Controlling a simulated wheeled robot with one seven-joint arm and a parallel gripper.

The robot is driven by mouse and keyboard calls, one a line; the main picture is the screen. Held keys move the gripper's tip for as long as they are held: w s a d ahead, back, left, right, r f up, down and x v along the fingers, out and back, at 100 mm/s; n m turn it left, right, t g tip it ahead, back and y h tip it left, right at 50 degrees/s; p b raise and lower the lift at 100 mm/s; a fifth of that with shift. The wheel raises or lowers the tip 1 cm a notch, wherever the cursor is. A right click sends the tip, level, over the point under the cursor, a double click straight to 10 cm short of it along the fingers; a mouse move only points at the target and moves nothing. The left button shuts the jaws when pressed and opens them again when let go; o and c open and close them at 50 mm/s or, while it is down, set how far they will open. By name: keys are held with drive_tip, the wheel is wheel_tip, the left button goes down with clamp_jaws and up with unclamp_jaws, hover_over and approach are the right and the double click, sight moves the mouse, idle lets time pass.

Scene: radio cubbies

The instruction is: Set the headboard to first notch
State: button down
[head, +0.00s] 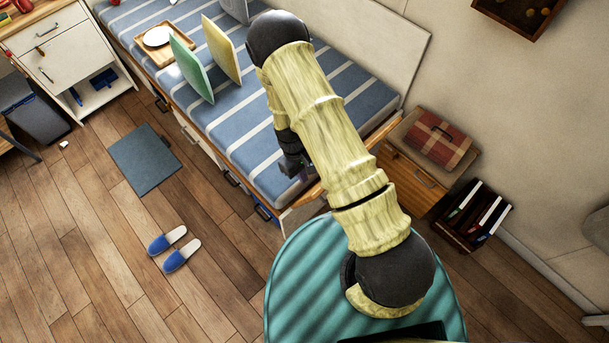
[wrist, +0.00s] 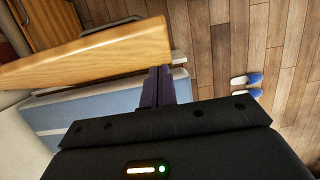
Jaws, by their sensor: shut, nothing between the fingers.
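The headboard is a wooden board (head: 386,128) across the near right end of the bed, with the blue striped mattress (head: 238,130) against it. My arm hides its middle in the head view. In the wrist view the board (wrist: 85,52) runs from the left to about the middle, above the mattress (wrist: 85,108). My gripper (head: 300,173) is shut and empty near the front end of the headboard. In the wrist view the fingers (wrist: 158,76) overlap the board's lower edge near that end. I cannot tell whether they touch it. The notches do not show clearly.
A wooden nightstand (head: 405,185) with a red plaid item (head: 435,138) stands beyond the headboard. A dark rack with folders (head: 474,217) is right of it. Blue slippers (head: 175,248) and a grey mat (head: 143,160) lie on the floor, which is otherwise mostly clear.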

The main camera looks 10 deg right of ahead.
drive_tip(key=s+d+b+v, duration=0.1)
drive_tip(key=v, duration=0.8)
drive_tip(key=shift+s+d+r, duration=0.45)
drive_tip(key=shift+s+r, duration=0.2)
drive_tip(key=shift+s, duration=0.15)
drive_tip(key=s+d+r+m+t, duration=0.1)
drive_tip(key=s+d+r+m, duration=0.1)
drive_tip(key=r, duration=0.6)
drive_tip(key=s+d+r+m+t+y+p, duration=0.1)
drive_tip(key=s+d+r+m+t, duration=0.1)
drive_tip(key=r, duration=0.6)
drive_tip(key=s+d+r+m+t+p, duration=0.1)
drive_tip(key=s+d+r+m, duration=0.1)
drive_tip(key=r, duration=0.6)
drive_tip(key=shift+d+m+t+y, duration=0.3)
drive_tip(key=shift+d+m+t, duration=0.15)
drive_tip(key=shift+d, duration=0.6)
drive_tip(key=shift+r, duration=0.15)
drive_tip(key=shift+s, duration=0.2)
